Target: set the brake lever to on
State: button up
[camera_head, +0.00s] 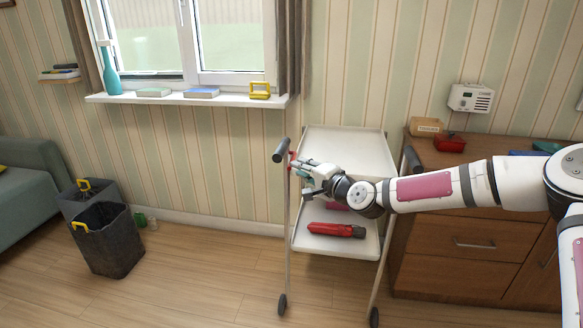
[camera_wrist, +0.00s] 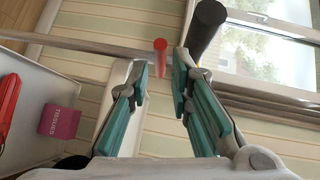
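The brake lever (camera_head: 292,157) is a small red piece on the left post of a white two-shelf trolley (camera_head: 345,140), just below a dark handle grip (camera_head: 281,150). In the wrist view the red lever (camera_wrist: 160,52) shows between and just beyond my teal fingertips. My gripper (camera_head: 299,168) is at the trolley's left side, close to the lever. In the wrist view my gripper (camera_wrist: 162,75) is open, with a gap between its fingers and nothing visibly held. The dark handle grip (camera_wrist: 206,30) is beside the right finger. I cannot tell whether a finger touches the lever.
A red flashlight (camera_head: 336,230) lies on the trolley's lower shelf, with a pink tissue box (camera_wrist: 60,122) near it. A wooden cabinet (camera_head: 460,240) stands right of the trolley. Two dark bins (camera_head: 108,240) stand at left. The floor between bins and trolley is clear.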

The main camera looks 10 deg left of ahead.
jog(key=x, duration=0.6)
jog(key=shift+s+b, duration=0.1)
jog(key=shift+b, duration=0.3)
grip_shut()
